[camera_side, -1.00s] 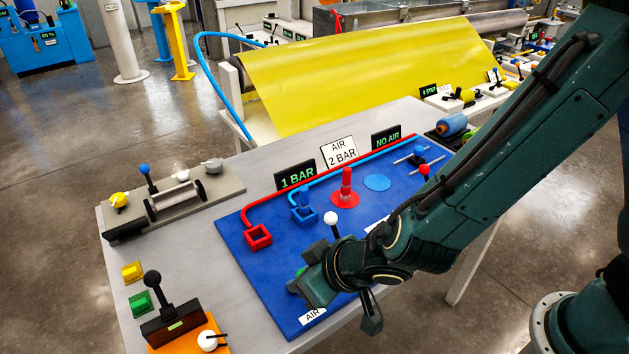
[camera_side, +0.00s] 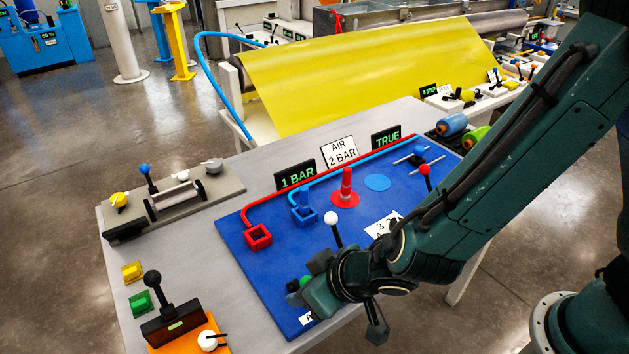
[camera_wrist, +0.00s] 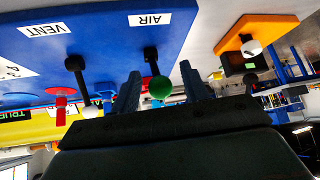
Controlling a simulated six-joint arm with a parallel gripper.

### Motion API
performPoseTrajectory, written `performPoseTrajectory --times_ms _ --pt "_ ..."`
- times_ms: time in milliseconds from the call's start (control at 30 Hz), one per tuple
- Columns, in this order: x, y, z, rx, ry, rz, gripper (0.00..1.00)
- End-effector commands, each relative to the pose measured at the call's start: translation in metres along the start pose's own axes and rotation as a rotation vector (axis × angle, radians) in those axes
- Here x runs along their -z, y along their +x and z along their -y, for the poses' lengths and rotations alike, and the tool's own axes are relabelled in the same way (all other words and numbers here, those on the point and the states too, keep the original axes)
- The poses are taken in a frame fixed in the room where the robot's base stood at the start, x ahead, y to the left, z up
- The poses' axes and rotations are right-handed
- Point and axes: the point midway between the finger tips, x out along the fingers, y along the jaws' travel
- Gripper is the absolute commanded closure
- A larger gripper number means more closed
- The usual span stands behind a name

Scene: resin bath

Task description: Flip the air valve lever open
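The air valve lever shows in the wrist view as a black stem with a green ball knob (camera_wrist: 160,87), beside the white AIR label (camera_wrist: 150,19) on the blue board. My gripper (camera_wrist: 160,90) is open, with one finger on each side of the green knob; a gap shows on both sides. In the side view, my gripper (camera_side: 305,278) is low over the near edge of the board. There the green knob (camera_side: 304,281) is partly visible between the fingers, and the stem is hidden. The display at the back right of the board (camera_side: 386,136) reads TRUE.
A white-knobbed lever (camera_side: 331,217) stands close behind my gripper; it shows in the wrist view near the VENT label (camera_wrist: 45,29). A red-knobbed lever (camera_side: 425,169) stands farther right. An orange-based black lever unit (camera_side: 170,325) is at the left.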

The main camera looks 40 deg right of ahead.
Motion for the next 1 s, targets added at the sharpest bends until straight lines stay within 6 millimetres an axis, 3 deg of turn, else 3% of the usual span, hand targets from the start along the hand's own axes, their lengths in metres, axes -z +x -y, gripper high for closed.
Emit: performPoseTrajectory --times_ms 467,1000 --pt "0.003 -0.012 0.000 0.001 0.001 -0.007 0.55" --pt "0.002 -0.069 0.001 0.003 0.001 -0.006 0.55"
